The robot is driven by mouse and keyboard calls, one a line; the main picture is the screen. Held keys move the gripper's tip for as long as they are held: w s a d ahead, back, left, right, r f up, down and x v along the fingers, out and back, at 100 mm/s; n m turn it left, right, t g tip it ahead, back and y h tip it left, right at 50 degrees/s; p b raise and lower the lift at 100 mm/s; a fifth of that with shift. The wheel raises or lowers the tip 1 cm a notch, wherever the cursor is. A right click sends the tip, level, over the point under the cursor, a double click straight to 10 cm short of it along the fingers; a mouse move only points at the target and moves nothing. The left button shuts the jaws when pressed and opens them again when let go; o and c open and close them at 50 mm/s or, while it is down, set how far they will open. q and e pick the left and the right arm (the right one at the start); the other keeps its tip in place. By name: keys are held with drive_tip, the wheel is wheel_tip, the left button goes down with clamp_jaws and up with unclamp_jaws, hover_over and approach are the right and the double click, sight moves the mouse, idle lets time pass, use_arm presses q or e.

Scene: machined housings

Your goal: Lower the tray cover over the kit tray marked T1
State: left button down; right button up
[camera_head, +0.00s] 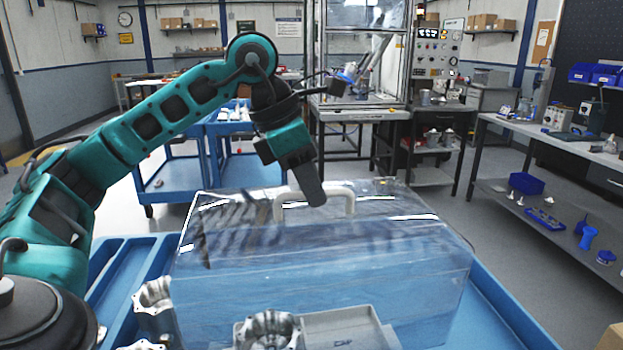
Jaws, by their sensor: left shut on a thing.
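The tray cover (400,262) is a clear box with a pale handle (347,197) on its top. My left gripper (312,196) comes down from above and is shut on this handle. A grey tray (352,322) shows at the bottom edge, low in front of or under the cover, with a small mark too faint to read. A machined metal housing (268,328) sits at the grey tray's left. My right gripper does not show.
The blue cart top (512,318) lies around the cover, with a raised rim. Another housing (154,296) stands left of the cover. A blue trolley (240,170) stands behind. A workbench (560,140) with parts is at the right, with open floor between.

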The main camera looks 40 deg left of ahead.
sight(304, 219)
use_arm(q)
drive_tip(key=shift+r, duration=0.1)
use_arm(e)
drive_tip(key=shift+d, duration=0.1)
use_arm(q)
drive_tip(key=shift+f+b, duration=3.65)
drive_tip(key=shift+f, duration=0.6)
wheel_tip(304, 219, down, 9)
drive_tip(key=b, duration=0.8)
drive_tip(key=shift+f, duration=0.15)
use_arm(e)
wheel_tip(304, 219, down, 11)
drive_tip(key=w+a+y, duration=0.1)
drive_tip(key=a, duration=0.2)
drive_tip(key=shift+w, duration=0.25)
use_arm(q)
drive_tip(key=shift+f+b, duration=0.45)
drive_tip(key=shift+f, duration=0.1)
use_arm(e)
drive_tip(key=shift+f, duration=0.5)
use_arm(q)
drive_tip(key=c, duration=1.1)
unclamp_jaws()
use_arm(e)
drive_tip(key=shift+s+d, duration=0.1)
